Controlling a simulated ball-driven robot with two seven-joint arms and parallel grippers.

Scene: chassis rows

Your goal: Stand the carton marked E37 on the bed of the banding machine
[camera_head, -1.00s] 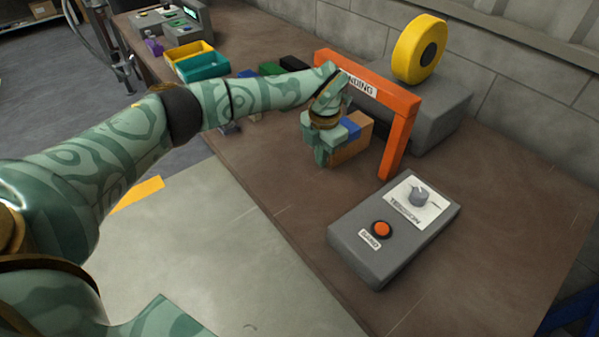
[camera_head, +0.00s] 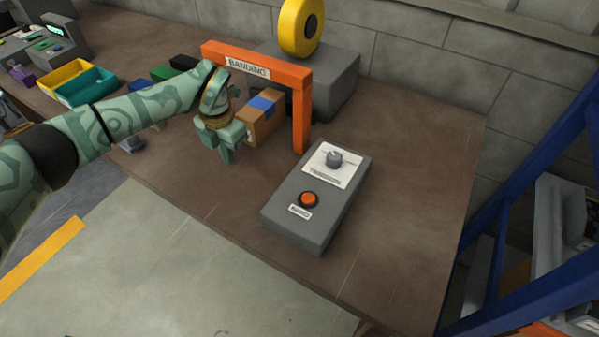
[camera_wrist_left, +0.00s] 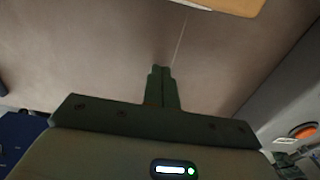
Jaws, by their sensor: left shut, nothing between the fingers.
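The brown carton (camera_head: 268,122) with a blue band stands upright at the orange arch of the banding machine (camera_head: 301,115). Its marking cannot be read, and the bed under it is mostly hidden. My left gripper (camera_head: 229,157) is shut and empty, just in front and left of the carton. In the left wrist view, the closed fingers (camera_wrist_left: 160,75) point over bare brown surface. An edge of the carton (camera_wrist_left: 235,5) shows at the top, apart from them. My right gripper is not in view.
A grey control box (camera_head: 318,200) with a knob and an orange button lies right of the gripper. A yellow roll (camera_head: 296,28) sits on the grey housing (camera_head: 338,80) behind. Yellow (camera_head: 62,77) and teal bins (camera_head: 88,88) stand left. The bench front is clear.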

